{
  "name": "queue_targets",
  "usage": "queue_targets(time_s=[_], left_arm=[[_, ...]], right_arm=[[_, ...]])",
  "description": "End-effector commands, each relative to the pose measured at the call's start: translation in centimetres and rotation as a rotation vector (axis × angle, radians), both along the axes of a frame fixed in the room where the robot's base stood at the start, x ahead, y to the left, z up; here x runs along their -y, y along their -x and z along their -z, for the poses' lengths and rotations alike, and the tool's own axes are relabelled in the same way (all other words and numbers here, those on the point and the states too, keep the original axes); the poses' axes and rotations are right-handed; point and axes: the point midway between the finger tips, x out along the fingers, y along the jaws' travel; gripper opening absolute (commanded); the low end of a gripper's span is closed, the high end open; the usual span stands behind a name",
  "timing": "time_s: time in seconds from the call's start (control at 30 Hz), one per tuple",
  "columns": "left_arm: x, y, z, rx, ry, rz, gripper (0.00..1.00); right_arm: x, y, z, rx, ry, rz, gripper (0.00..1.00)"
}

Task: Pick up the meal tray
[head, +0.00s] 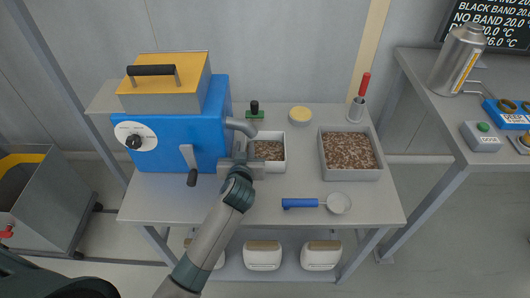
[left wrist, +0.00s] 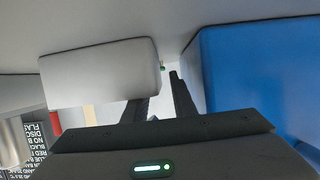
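The meal tray (head: 279,171) is a small white tray with brown meal in it, on the table beside the blue machine, near its grey spout. Its pale outer side shows in the left wrist view (left wrist: 98,72), where the picture looks upside down. My left gripper (head: 241,160) is low at the tray's left front, between tray and machine. In the left wrist view its two dark fingers (left wrist: 165,100) are apart, one overlapping the tray's edge. I cannot tell whether it touches. My right gripper is not in view.
The blue machine (head: 180,130) with its crank stands close left of the gripper. A larger grey tray (head: 352,174) of brown pellets stands right. A blue-handled scoop (head: 300,203) lies in front. A green block with black knob (head: 255,114) and yellow disc (head: 300,115) sit behind.

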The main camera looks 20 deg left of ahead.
Motion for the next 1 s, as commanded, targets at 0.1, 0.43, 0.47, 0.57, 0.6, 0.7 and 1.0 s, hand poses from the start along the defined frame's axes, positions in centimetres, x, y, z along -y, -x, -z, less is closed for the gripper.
queue_targets(time_s=[0.1, 0.43, 0.47, 0.57, 0.6, 0.7, 1.0], left_arm=[[-0.2, -0.8, 0.3, -0.001, 0.000, 0.000, 0.24], [-0.2, -0.9, 0.4, 0.000, 0.001, 0.001, 0.24], [-0.2, -0.9, 0.4, 0.000, 0.001, 0.001, 0.24], [-0.2, -0.9, 0.4, 0.000, 0.001, 0.001, 0.24], [-0.2, -0.9, 0.4, 0.000, 0.001, 0.001, 0.24], [-0.2, -0.9, 0.4, 0.000, 0.001, 0.001, 0.03], [-0.2, -0.9, 0.4, 0.000, 0.001, 0.001, 0.00]], right_arm=[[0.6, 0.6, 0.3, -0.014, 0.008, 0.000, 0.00], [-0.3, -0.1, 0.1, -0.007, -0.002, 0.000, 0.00], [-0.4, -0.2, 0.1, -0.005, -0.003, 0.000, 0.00], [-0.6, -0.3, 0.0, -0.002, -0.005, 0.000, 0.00], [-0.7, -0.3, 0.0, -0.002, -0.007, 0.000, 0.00], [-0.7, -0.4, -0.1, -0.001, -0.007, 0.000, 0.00], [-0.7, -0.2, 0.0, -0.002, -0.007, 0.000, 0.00]])
